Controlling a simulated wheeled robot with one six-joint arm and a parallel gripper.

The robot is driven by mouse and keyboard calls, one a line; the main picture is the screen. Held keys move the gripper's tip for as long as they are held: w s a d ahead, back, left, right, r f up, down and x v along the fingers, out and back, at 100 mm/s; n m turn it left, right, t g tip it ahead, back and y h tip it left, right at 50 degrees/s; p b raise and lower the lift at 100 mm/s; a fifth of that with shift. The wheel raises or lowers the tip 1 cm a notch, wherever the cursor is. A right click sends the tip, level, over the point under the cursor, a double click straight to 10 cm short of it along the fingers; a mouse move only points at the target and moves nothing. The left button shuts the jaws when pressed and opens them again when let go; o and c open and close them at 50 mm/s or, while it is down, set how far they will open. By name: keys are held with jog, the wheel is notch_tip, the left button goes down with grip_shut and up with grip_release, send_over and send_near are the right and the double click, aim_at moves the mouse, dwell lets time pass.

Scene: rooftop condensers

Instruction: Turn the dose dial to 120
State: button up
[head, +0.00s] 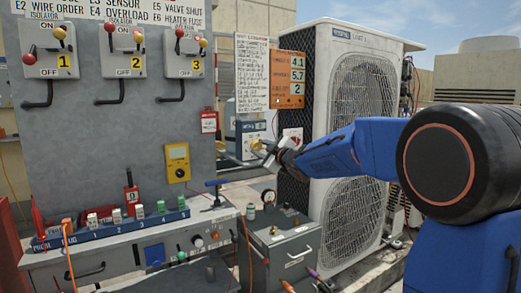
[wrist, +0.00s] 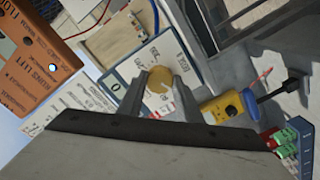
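The dose dial (wrist: 159,80) is a round tan knob on a white panel (wrist: 133,72) with printed text and a small window reading 0. A pale mark on the knob points to the lower right in the wrist view. My gripper (wrist: 162,82) has one finger on each side of the knob. The fingers look spread, and I cannot tell whether they touch it. In the head view my gripper (head: 259,154) reaches left, in front of the white and blue dosing unit (head: 250,138). The dial is too small to make out there.
An orange display board (head: 288,79) stands just above my gripper, beside the large condenser (head: 352,60). A grey toolbox (head: 283,240) is below.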

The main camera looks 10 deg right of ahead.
jog(key=shift+m, duration=0.3)
jog(key=shift+c, duration=0.4)
jog(key=m, duration=0.3)
jog(key=shift+m, duration=0.3)
jog(key=m, duration=0.4)
jog(key=shift+f+m, duration=0.1)
jog(key=shift+m, duration=0.2)
jog(key=m, duration=0.8)
jog(key=shift+m, duration=0.6)
jog(key=o, duration=1)
jog(key=shift+o, duration=0.2)
